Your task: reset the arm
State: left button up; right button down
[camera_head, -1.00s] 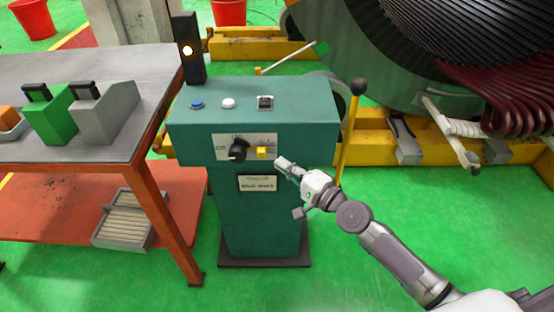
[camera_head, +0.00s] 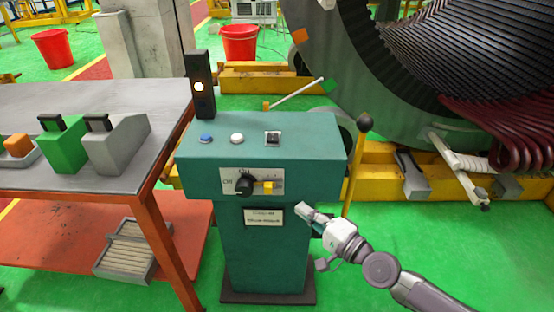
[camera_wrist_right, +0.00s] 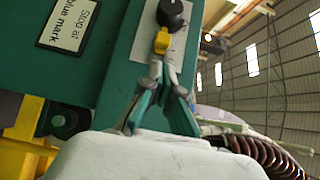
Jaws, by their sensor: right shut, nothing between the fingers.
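My right gripper (camera_head: 308,212) is in front of the green control box (camera_head: 260,150), to the lower right of its yellow slider knob (camera_head: 267,187). In the right wrist view the gripper (camera_wrist_right: 160,75) has its fingers shut together with nothing between them. The yellow knob (camera_wrist_right: 162,42) shows just beyond the fingertips there; a gap shows between them in the head view. A black dial (camera_head: 244,185) sits left of the yellow knob. A label (camera_wrist_right: 70,20) reading "Stop at blue mark" is on the box front. My left gripper is out of view.
A black lever knob (camera_head: 365,122) on a yellow pole stands right of the box. A table (camera_head: 60,96) with green and grey cases is at left. The large stator (camera_head: 400,75) is at the back right. Green floor (camera_head: 430,250) at right is clear.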

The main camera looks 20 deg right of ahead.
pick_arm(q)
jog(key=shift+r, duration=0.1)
pick_arm(e)
jog(key=shift+r, duration=0.1)
